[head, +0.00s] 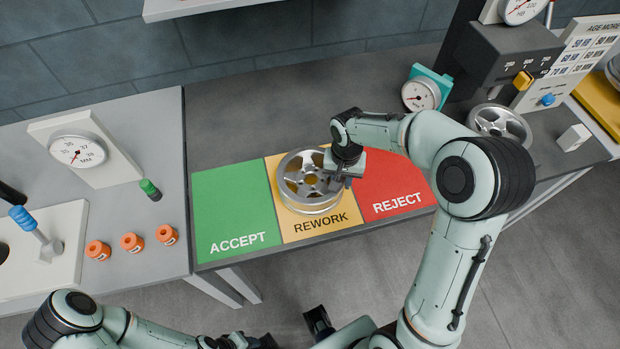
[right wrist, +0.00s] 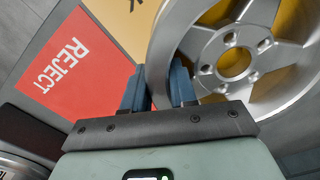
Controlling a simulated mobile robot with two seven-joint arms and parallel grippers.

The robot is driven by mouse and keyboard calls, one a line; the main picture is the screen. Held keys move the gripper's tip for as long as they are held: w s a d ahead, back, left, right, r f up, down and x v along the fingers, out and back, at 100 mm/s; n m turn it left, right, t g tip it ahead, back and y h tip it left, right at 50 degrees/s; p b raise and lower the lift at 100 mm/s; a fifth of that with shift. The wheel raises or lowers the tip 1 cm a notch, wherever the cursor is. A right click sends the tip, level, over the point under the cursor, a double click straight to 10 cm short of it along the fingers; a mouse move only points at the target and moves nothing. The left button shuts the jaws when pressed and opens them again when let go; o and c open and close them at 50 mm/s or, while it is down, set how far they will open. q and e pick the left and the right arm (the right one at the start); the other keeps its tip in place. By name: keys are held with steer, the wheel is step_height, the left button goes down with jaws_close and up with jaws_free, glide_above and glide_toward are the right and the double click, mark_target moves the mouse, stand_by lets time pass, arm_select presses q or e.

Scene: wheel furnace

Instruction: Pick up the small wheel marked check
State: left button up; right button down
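A silver spoked wheel (head: 312,181) lies flat on the yellow REWORK panel (head: 287,232) in the head view. It also fills the upper right of the right wrist view (right wrist: 200,50). I cannot read any check mark on it. My right gripper (head: 342,172) is at the wheel's right edge. In the right wrist view its two blue fingers (right wrist: 160,88) stand on either side of the rim with a narrow gap, and look closed on it. A second silver wheel (head: 500,123) lies farther right. My left gripper (head: 238,342) is at the bottom edge, mostly cut off.
The green ACCEPT panel (head: 232,208) is clear, and the red REJECT panel (head: 393,190) lies partly under my right arm. A round gauge (head: 421,95) stands behind. Orange pieces (head: 132,242), a green-capped piece (head: 150,189) and a dial (head: 78,150) are on the left table.

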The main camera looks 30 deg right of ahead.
arm_select(q)
steer(key=shift+r, duration=0.1)
arm_select(e)
steer(key=shift+r, duration=0.2)
steer(key=shift+r+p, duration=0.8)
steer(key=shift+r, duration=0.35)
steer(key=shift+r+p, duration=1.3)
steer(key=shift+r, duration=0.95)
arm_select(q)
steer(key=w+r, duration=0.2)
steer(key=r, duration=0.2)
steer(key=shift+w+r, duration=0.4)
